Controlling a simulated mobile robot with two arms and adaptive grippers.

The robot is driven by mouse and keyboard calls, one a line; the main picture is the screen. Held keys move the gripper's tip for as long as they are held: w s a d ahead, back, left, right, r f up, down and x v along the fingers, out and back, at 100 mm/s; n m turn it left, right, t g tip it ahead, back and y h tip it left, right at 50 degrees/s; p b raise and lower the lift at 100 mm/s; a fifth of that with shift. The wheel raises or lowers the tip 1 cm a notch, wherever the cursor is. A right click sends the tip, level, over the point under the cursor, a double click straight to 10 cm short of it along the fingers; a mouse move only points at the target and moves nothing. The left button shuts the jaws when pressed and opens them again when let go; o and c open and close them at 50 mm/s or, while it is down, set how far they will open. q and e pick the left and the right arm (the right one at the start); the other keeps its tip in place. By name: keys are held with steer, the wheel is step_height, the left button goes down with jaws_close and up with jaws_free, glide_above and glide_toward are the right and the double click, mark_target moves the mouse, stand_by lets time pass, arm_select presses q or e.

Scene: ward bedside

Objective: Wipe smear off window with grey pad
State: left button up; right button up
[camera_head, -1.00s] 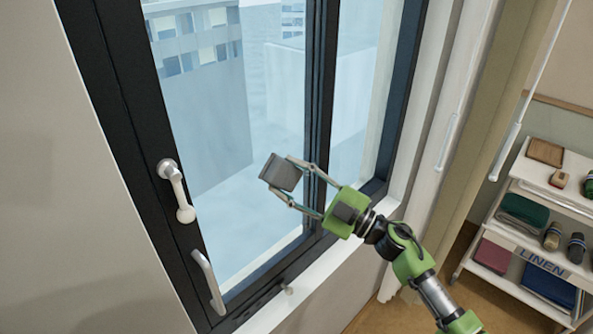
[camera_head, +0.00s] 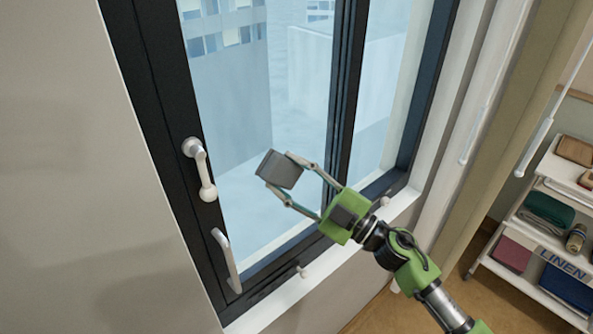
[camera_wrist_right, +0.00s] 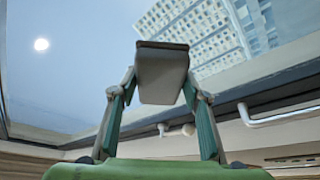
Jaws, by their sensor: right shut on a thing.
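The grey pad (camera_head: 279,169) is a small block held between the fingertips of my right gripper (camera_head: 283,174), in front of the left window pane (camera_head: 232,120). In the right wrist view the pad (camera_wrist_right: 162,72) sits between both fingers, with glass behind it. I cannot tell whether the pad touches the glass. No smear stands out clearly on the pane. A bright round spot (camera_wrist_right: 41,44) shows at the upper left of the wrist view; I cannot tell whether it is a reflection. My left gripper is not in view.
The dark window frame (camera_head: 165,130) carries a white lever handle (camera_head: 201,170) and a pull bar (camera_head: 226,260) left of the pane. A white sill (camera_head: 262,314) runs below. A linen trolley (camera_head: 530,246) stands at the right, beyond the curtain (camera_head: 482,110).

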mark_target(255, 176)
steer(key=shift+s+a, duration=0.75)
steer(key=shift+a, duration=0.25)
steer(key=shift+s+a, duration=0.7)
steer(key=shift+a, duration=0.3)
steer(key=shift+d, duration=0.1)
steer(key=shift+s+d, duration=0.85)
steer(key=shift+s, duration=0.35)
steer(key=shift+s+d, duration=0.85)
steer(key=shift+s, duration=0.3)
steer(key=shift+s, duration=0.1)
steer(key=shift+s+d, duration=0.9)
steer(key=shift+s, duration=0.25)
steer(key=shift+w, duration=0.1)
